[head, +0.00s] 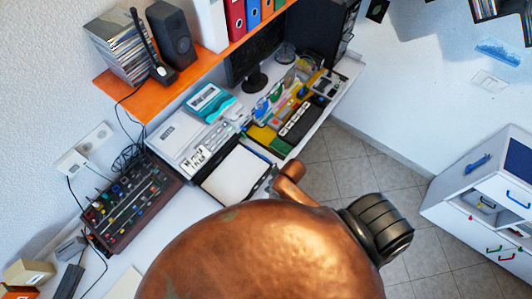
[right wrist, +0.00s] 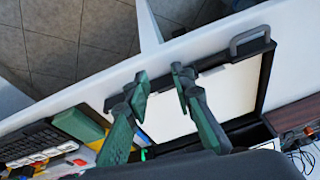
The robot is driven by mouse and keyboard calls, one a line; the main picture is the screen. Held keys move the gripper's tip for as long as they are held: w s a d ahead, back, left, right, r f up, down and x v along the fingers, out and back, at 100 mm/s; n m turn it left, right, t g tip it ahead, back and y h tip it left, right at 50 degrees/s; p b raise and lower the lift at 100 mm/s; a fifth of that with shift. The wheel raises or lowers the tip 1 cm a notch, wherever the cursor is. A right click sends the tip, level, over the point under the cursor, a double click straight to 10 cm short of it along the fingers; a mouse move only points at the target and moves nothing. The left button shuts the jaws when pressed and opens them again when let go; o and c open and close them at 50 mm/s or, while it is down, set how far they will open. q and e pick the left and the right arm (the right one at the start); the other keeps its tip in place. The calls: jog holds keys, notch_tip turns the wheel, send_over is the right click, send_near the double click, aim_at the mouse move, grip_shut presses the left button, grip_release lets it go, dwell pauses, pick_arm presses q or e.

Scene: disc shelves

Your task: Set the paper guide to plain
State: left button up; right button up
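A white office machine with a keypad (head: 178,132) stands on the desk in the head view. In front of it is a dark-framed tray (head: 206,187) holding a blank white sheet (head: 236,172). The tray's dark frame (right wrist: 266,75) and the sheet (right wrist: 225,95) also show in the right wrist view. I cannot make out a paper guide or its setting. My right gripper (right wrist: 160,82) has its two green fingers apart over the tray's edge, with nothing clearly held between them. Whether they touch the frame I cannot tell. My left gripper is not in view.
A grey handle (right wrist: 249,38) stands at the frame's corner. A black keyboard-like block (head: 297,122) and colourful stationery lie beside the machine. A mixer box with knobs (head: 130,202) is at the left. An orange shelf (head: 120,92) hangs above. Open floor (head: 340,160) lies beyond the desk.

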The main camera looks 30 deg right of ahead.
jog(key=w+a, duration=0.1)
jog(key=w, duration=0.1)
jog(key=w+a+n+g, duration=0.1)
jog(key=w, duration=0.2)
jog(key=w+a+r+n+p, duration=0.1)
jog(key=w, duration=0.2)
jog(key=shift+w+g, duration=0.1)
jog(key=shift+g, duration=0.3)
jog(key=shift+g+h, duration=0.7)
jog(key=shift+h, duration=0.1)
jog(key=w+d, duration=0.2)
jog(key=d, duration=0.1)
jog(key=w+d+r, duration=0.1)
jog(key=w+d, duration=0.2)
jog(key=w+d+r, duration=0.1)
jog(key=w+d, duration=0.2)
jog(key=shift+d+p, duration=0.2)
jog(key=shift+p, duration=0.2)
jog(key=shift+m, duration=0.3)
notch_tip(320, 180, down, 8)
jog(key=shift+r, duration=0.25)
grip_shut()
